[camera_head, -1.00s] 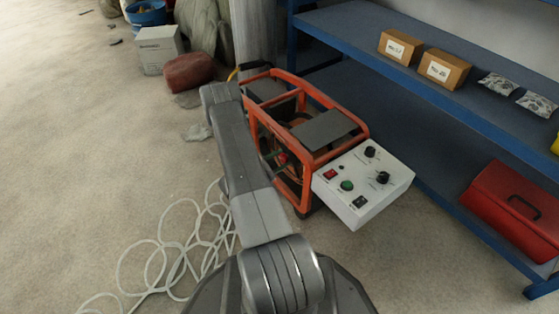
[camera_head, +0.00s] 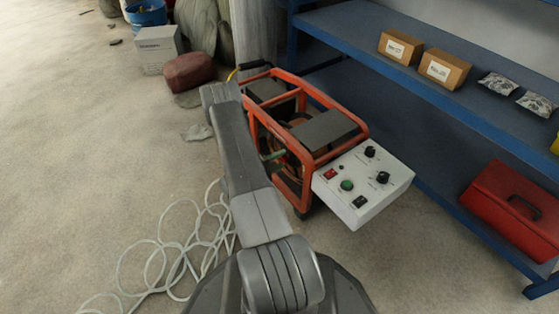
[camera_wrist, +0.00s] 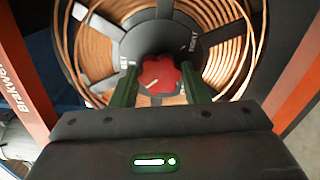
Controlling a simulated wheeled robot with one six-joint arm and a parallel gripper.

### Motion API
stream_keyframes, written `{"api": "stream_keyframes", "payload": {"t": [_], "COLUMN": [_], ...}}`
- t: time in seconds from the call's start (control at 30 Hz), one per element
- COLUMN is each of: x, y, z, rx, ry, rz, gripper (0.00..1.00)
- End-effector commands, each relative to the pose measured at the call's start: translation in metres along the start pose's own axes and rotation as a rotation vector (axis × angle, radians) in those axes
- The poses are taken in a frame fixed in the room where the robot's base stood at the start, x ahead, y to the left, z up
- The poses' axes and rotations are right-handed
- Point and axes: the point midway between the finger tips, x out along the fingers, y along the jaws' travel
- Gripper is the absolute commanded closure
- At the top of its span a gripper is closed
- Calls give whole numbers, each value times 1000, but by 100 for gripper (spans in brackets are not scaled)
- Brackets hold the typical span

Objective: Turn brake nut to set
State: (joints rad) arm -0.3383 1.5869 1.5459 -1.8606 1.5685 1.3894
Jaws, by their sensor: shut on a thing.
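The brake nut (camera_wrist: 161,75) is a red lobed knob at the centre of a black hub (camera_wrist: 150,35) in the wrist view. A pale pointer line on it points to the lower left. My gripper (camera_wrist: 160,80) has a green finger on each side of the nut and is shut on it. In the head view, my gripper (camera_head: 274,156) reaches into the orange-framed machine (camera_head: 350,125), and the nut is mostly hidden.
A spool of copper-coloured wire (camera_wrist: 220,60) surrounds the hub. Orange frame bars flank my gripper. A white control box (camera_head: 364,183) is on the machine's front. A blue shelf (camera_head: 440,95) stands at the right. A pale hose (camera_head: 165,255) lies coiled on the floor at left.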

Motion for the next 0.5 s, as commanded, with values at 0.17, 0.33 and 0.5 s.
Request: {"api": "stream_keyframes", "payload": {"t": [0.17,0.33,0.5], "x": [-1,-1,-1], "y": [-1,-1,-1], "z": [0,0,0], "rx": [166,326,473], "ry": [1,1,1], "rz": [-1,-1,-1], "gripper": [81,81,81]}}
